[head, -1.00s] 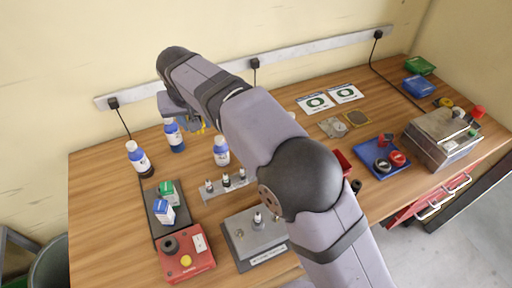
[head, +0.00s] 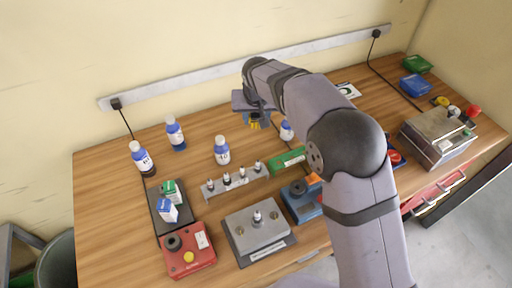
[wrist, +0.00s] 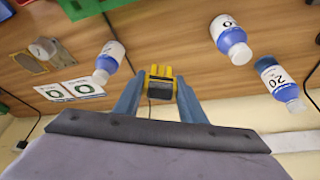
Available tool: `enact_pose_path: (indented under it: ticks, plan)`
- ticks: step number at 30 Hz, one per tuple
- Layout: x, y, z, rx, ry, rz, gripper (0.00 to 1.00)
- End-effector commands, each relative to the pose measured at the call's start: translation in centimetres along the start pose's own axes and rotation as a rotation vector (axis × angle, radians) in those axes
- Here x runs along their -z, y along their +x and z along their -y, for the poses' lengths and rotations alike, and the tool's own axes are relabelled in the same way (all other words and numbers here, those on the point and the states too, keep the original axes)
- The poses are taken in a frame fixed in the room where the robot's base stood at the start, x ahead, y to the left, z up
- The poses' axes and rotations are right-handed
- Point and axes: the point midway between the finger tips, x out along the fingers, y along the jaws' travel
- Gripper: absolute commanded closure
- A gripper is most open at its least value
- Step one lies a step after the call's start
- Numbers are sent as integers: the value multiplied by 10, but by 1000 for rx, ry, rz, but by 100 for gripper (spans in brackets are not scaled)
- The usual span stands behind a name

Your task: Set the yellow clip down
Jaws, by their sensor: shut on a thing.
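The yellow clip (wrist: 160,76), yellow with a dark body, sits between the two fingers of my gripper (wrist: 158,90) in the wrist view. My gripper is shut on it. In the head view the yellow clip (head: 254,122) shows small below my gripper (head: 256,112), over the back middle of the wooden table (head: 110,205). The clip appears held above the table top; the exact height cannot be told.
A rail with several small fittings (head: 236,180) and a green block (head: 288,160) lie in front. A wall strip (head: 180,82) runs behind.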

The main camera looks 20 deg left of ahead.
Motion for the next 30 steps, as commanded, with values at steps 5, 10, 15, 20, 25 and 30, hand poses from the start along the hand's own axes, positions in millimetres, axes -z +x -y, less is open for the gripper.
enact_pose_path:
  ticks: [5, 10, 15, 20, 25, 30]
  plan:
    - [-2, 5, 0, -1, 0, 2, 84]
    - [-12, 25, 0, -2, -2, 5, 84]
    - [-21, 48, 0, -1, -1, 3, 84]
    - [-24, 58, 0, -1, -1, 0, 84]
    - [-25, 61, 0, -1, -1, 1, 84]
    - [-33, 77, 0, -1, -1, 3, 84]
